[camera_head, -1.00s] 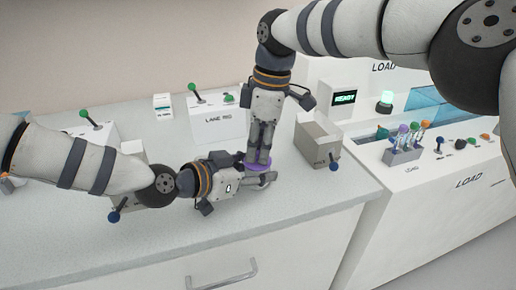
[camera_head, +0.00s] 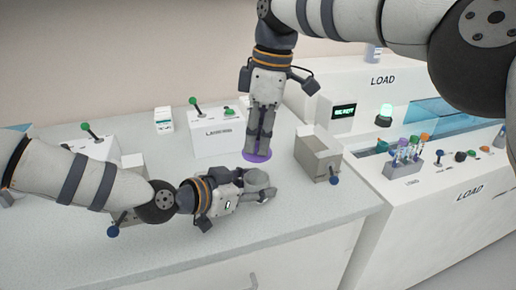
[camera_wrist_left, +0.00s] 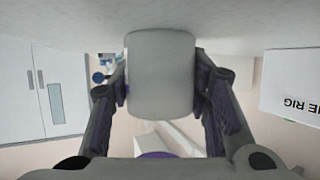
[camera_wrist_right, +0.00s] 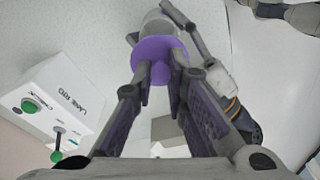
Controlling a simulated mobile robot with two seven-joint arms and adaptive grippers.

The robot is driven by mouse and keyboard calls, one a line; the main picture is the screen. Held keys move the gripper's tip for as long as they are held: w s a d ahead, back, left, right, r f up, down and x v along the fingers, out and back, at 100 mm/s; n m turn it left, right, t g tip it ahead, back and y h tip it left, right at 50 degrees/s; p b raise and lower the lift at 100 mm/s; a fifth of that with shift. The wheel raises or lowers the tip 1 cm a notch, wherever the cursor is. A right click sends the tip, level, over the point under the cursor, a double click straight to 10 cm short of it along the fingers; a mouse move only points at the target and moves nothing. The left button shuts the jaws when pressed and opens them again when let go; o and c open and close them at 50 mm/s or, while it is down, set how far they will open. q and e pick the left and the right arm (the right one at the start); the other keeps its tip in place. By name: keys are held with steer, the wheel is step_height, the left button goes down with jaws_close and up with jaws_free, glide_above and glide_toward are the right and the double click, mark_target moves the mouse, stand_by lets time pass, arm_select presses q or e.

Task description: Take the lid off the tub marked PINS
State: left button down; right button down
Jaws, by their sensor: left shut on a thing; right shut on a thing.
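The tub is a plain grey cylinder (camera_head: 257,179), mostly hidden by my left gripper (camera_head: 262,188). In the left wrist view the tub (camera_wrist_left: 160,75) is clamped between both fingers; no PINS marking is readable. The purple lid (camera_head: 256,156) is at the fingertips of my right gripper (camera_head: 259,146), which points down and is shut on it. In the head view the lid shows behind the tub, apart from it. The right wrist view shows the lid (camera_wrist_right: 158,52) at the fingertips, with part of the grey tub (camera_wrist_right: 160,24) beyond it.
The white LANE RIG box (camera_head: 215,138) stands behind left. A rack of coloured tubes (camera_head: 403,163) is on the LOAD machine.

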arm_select(q)
steer(key=c, duration=0.8)
jaws_free()
